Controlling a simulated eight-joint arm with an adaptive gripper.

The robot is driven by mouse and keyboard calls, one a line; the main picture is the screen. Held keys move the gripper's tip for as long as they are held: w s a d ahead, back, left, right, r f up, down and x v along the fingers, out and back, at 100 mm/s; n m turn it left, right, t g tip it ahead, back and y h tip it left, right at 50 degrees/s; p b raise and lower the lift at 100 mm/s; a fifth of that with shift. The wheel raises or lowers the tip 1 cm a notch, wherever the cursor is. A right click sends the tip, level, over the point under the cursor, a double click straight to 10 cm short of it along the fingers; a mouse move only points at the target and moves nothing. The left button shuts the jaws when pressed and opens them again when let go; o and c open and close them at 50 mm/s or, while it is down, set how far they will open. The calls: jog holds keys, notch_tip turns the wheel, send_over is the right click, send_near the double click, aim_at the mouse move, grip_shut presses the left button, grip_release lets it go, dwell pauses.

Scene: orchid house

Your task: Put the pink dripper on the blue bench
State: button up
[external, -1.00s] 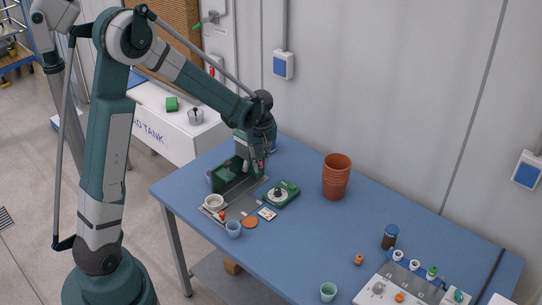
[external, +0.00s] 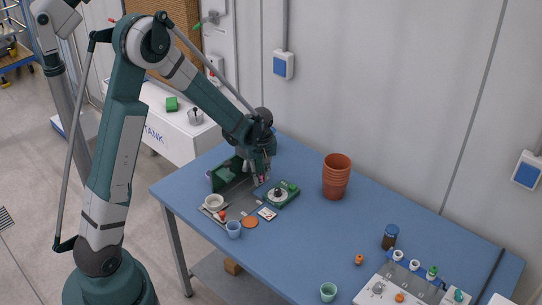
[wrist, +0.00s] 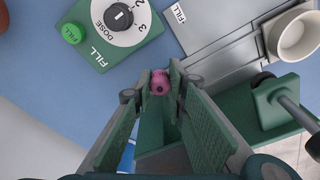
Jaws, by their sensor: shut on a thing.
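The pink dripper (wrist: 160,84) is between the tips of my gripper (wrist: 159,76) in the wrist view. My gripper is shut on it, and the fingers hide its sides. In the external view my gripper (external: 261,179) points down over the back left part of the blue bench (external: 300,243), beside the green dosing unit. The dripper is very small there, and I cannot tell whether it touches the surface below. The bench top also shows as blue in the wrist view (wrist: 40,72).
The green dosing unit (external: 282,194) with its dial is close to my gripper. A grey station (external: 240,193) carries a green housing and a white cup (external: 214,202). Terracotta pots (external: 337,178) stand behind right. A blue cup (external: 233,229) stands in front. The bench middle is mostly clear.

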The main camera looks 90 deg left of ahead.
aim_at(261, 181)
jog(key=shift+f, duration=1.7)
jog(key=shift+f+b, duration=0.15)
jog(key=shift+b, duration=0.2)
jog(key=o, duration=0.7)
jog(key=shift+r, duration=0.2)
jog(key=shift+w+d+r+p, duration=0.1)
jog(key=shift+d+r+p, duration=0.15)
jog(key=shift+r, duration=1.75)
jog(key=shift+d+r+p, duration=0.2)
jog(key=shift+r+p, duration=0.1)
jog(key=shift+r, duration=1.65)
jog(key=shift+w+d+r+p, duration=0.1)
jog(key=shift+d+r+p, duration=0.15)
jog(key=shift+r, duration=1.75)
